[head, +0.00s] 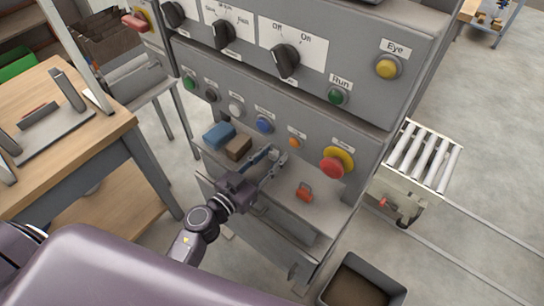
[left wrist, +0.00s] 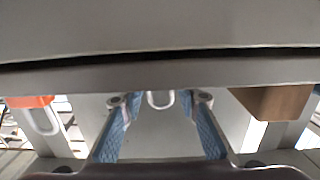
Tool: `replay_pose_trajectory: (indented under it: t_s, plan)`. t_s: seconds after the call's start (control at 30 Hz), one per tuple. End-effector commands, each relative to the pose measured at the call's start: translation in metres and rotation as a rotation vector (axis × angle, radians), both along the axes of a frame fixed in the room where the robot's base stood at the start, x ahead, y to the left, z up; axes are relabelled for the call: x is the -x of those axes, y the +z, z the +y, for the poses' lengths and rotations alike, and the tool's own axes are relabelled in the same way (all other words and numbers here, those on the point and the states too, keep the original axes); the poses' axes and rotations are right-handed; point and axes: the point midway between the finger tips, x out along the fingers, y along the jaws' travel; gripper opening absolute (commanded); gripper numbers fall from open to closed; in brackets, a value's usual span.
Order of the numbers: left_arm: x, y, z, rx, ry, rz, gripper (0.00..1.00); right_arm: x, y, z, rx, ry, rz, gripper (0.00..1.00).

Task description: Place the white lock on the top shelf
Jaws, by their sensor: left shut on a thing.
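My left gripper (head: 275,160) reaches over the grey ledge (head: 335,213) at the front of the machine. Its blue-padded fingers are shut on the white lock (head: 276,155), which is small and partly hidden between the fingertips. In the left wrist view, the lock's pale shackle (left wrist: 160,99) shows between the fingers (left wrist: 160,110); its body is hard to make out. I cannot tell whether the lock touches the ledge. Which surface is the top shelf is unclear. My right gripper is not in view.
A red lock (head: 304,192) lies on the ledge right of the gripper. Blue (head: 218,134) and brown (head: 238,148) blocks sit left of it. The control panel with a red emergency button (head: 335,165) rises behind. A wooden table (head: 110,130) stands left; a roller conveyor (head: 422,155) stands right.

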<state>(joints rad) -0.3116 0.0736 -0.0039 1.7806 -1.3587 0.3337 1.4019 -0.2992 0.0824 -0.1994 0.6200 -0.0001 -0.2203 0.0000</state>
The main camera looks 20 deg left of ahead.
Motion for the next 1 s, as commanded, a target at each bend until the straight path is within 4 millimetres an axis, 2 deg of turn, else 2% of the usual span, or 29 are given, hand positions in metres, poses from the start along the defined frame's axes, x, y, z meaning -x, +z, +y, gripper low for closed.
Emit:
replay_pose_trajectory:
  t_s: [0.07,0.1,0.23,0.57,0.63,0.77,1.0]
  plan:
    - [0.0,-0.004,0.0,0.001,0.0,0.001,0.05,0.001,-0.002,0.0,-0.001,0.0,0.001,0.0]
    - [0.0,-0.003,0.0,0.0,0.0,0.001,0.33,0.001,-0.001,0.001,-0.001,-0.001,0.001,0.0]
    - [0.0,-0.003,0.0,0.0,0.0,0.001,0.47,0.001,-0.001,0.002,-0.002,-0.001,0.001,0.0]
    - [0.0,0.001,0.0,0.0,0.0,0.0,0.47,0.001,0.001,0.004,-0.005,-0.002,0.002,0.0]
    - [0.006,-0.001,0.002,0.0,0.0,0.003,0.47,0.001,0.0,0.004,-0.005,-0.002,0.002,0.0]
    - [0.025,0.0,0.009,0.001,0.0,0.004,0.47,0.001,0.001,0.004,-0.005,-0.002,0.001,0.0]
    - [0.073,0.002,0.026,0.0,0.001,0.005,0.47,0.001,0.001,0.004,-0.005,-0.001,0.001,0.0]
